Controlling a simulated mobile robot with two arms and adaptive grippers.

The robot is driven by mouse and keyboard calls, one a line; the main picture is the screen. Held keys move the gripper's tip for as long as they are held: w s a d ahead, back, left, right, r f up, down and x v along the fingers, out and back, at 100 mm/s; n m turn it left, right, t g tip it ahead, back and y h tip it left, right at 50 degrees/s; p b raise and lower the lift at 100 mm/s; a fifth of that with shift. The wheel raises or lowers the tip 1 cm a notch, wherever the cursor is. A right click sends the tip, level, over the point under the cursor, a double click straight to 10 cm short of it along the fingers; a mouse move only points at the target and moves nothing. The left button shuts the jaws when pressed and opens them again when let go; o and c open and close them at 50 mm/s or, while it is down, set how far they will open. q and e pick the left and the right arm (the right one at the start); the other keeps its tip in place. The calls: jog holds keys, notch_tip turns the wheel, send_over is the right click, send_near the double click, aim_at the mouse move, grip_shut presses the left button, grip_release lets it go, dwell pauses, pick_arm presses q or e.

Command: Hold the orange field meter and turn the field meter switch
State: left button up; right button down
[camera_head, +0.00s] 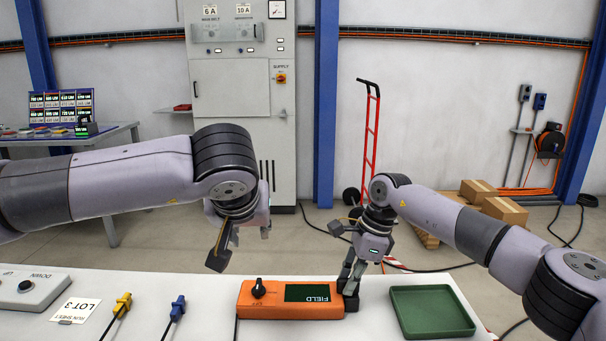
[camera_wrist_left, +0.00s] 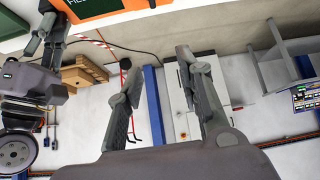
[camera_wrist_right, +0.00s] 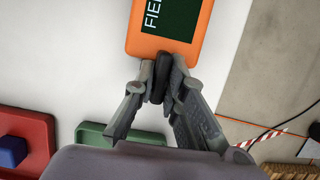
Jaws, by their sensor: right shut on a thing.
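The orange field meter (camera_head: 291,311) lies on the white table in front of me, with a dark green screen and a black rotary switch (camera_head: 259,288) on its left part. My right gripper (camera_head: 349,287) is at the meter's right end, shut on it; the right wrist view also shows this gripper (camera_wrist_right: 157,80) at the end of the orange case (camera_wrist_right: 165,45). My left gripper (camera_head: 228,247) is above and behind the meter's left side, apart from it. In the left wrist view its fingers (camera_wrist_left: 157,75) are spread and empty, and an orange meter edge (camera_wrist_left: 105,10) shows at the top.
A green tray (camera_head: 432,334) stands right of the meter. Yellow (camera_head: 123,303) and blue (camera_head: 178,306) plugs with black cables, a LOT 3 sheet (camera_head: 75,310) and a grey button box (camera_head: 28,290) lie to the left. Table between the blue plug and meter is mostly free.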

pick_arm(q)
jog(key=shift+r, duration=0.55)
pick_arm(e)
jog(key=c, duration=1.6)
grip_release()
jog(key=shift+o, duration=0.2)
jog(key=shift+r, duration=0.1)
